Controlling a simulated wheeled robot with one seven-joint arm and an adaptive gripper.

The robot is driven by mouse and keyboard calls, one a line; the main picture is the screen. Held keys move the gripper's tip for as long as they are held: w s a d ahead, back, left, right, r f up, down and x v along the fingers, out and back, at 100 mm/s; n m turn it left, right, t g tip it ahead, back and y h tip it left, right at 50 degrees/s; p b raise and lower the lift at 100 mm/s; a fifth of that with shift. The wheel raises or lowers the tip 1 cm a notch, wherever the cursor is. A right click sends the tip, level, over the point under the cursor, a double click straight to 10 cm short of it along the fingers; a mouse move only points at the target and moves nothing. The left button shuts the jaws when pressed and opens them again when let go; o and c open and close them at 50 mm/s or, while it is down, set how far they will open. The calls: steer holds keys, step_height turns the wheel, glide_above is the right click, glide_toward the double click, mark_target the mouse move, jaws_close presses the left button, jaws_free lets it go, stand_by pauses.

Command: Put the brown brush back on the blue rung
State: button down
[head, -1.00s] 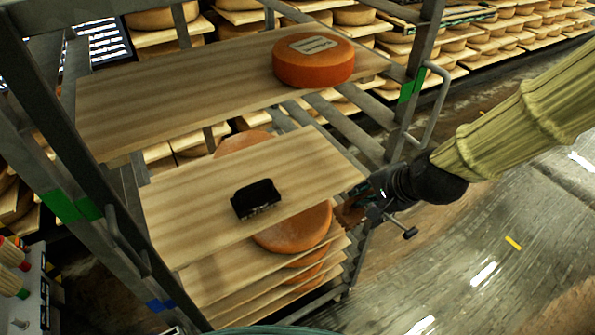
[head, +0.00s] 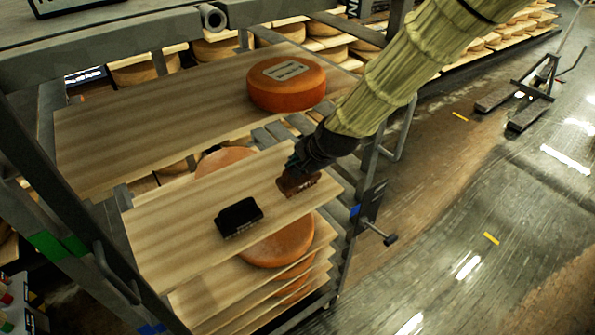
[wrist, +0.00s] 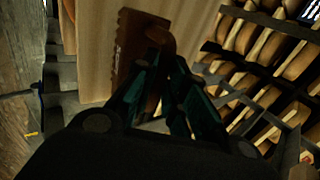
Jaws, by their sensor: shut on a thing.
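The brown brush (head: 300,187) is at the right end of a wooden board (head: 165,235) in the metal rack. My gripper (head: 291,170) is shut on it from above. I cannot tell whether the brush touches the board or hangs just over it. In the wrist view the brush (wrist: 128,48) lies at the fingertips of my gripper (wrist: 166,52), over pale wood. A blue mark (head: 355,211) shows on the rack's right post, near the height of this board. Another blue mark (head: 150,329) is low on the left post.
A black brush (head: 238,217) sits on the same board, left of the brown one. The upper board (head: 150,125) carries an orange cheese wheel (head: 287,85). A green mark (head: 48,244) is on the left post. Open floor (head: 440,240) lies to the right.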

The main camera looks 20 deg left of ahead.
steer(key=shift+w+f+p, duration=0.1)
steer(key=shift+f+p, duration=0.45)
steer(key=shift+f, duration=1.2)
steer(key=c, duration=1.5)
jaws_free()
steer(key=shift+f, duration=0.1)
steer(key=shift+o, duration=0.2)
steer(key=shift+d+r, duration=0.2)
steer(key=shift+r, duration=0.35)
steer(key=b+v, duration=0.2)
steer(key=v, duration=0.9)
steer(key=shift+s, duration=0.2)
